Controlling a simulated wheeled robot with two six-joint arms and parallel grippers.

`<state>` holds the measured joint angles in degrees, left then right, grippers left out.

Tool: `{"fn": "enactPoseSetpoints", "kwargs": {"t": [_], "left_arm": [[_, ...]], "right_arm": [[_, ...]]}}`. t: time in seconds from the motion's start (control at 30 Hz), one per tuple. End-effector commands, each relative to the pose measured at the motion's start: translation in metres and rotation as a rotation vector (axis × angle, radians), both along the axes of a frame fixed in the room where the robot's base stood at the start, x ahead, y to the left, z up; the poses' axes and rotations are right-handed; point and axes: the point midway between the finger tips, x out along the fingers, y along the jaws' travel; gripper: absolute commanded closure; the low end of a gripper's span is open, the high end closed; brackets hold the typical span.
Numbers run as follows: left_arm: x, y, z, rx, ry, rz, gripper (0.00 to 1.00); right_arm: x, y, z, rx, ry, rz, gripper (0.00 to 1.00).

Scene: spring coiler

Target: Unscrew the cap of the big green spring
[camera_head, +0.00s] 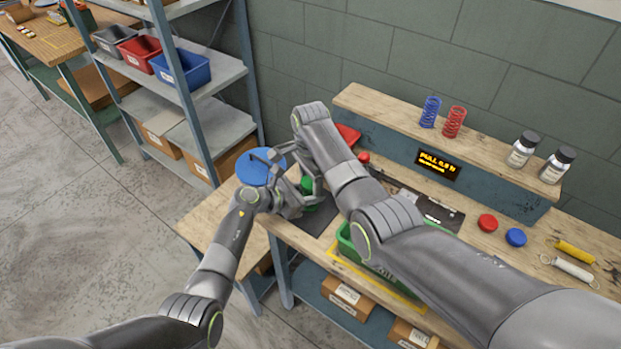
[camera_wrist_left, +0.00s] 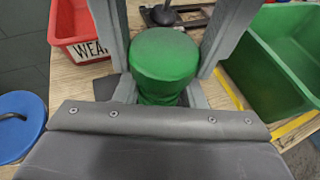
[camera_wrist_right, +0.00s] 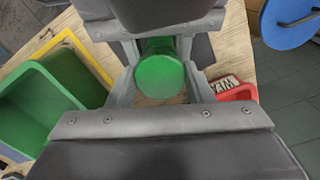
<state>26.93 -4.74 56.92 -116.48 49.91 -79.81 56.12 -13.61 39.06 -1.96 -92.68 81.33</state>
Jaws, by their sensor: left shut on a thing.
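The big green spring with its green cap shows between the grippers on the bench in the head view, mostly hidden by them. The green cap (camera_wrist_left: 165,52) is a wide round top in the left wrist view, above a narrower green body (camera_wrist_left: 160,92). My left gripper (camera_head: 293,203) comes from the left and is shut on the green spring. My right gripper (camera_head: 309,180) reaches down from above right. In the right wrist view its fingers stand on both sides of the round green end (camera_wrist_right: 160,76); whether they touch it is unclear.
A green bin (camera_head: 345,241) stands close by on the bench, with a red bin (camera_wrist_left: 82,32) on the other side. A blue round stool top (camera_head: 255,172) is behind my left gripper. Red (camera_head: 488,223) and blue (camera_head: 515,237) caps lie to the right. Springs and jars stand on the shelf.

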Motion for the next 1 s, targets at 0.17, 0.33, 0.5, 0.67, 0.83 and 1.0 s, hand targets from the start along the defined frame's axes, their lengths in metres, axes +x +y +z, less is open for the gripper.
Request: {"fn": "enactPoseSetpoints", "kwargs": {"t": [0.17,0.33,0.5,0.67,0.83,1.0], "left_arm": [[0.0,-0.0002,0.0001,0.0,0.0,0.0,1.0],[0.0,-0.0002,0.0001,0.0,0.0,0.0,1.0],[-0.0001,-0.0002,0.0001,0.0,0.0,-0.001,1.0],[-0.0001,-0.0002,0.0001,0.0,0.0,-0.001,1.0],[-0.0001,-0.0002,0.0001,0.0,0.0,-0.001,1.0],[-0.0001,-0.0002,0.0001,0.0,0.0,-0.001,1.0]], "right_arm": [[0.0003,-0.0001,0.0002,0.001,-0.001,0.005,0.81],[0.0003,-0.0001,0.0004,0.0,-0.001,0.135,0.81],[0.0004,0.0,0.0005,0.0,-0.001,0.268,0.81],[0.0004,0.0,0.0006,0.0,-0.001,0.289,0.81],[0.0005,0.0,0.0007,0.0,-0.001,0.287,0.53],[0.0004,-0.0001,0.0006,0.0,-0.001,0.286,0.32]]}}
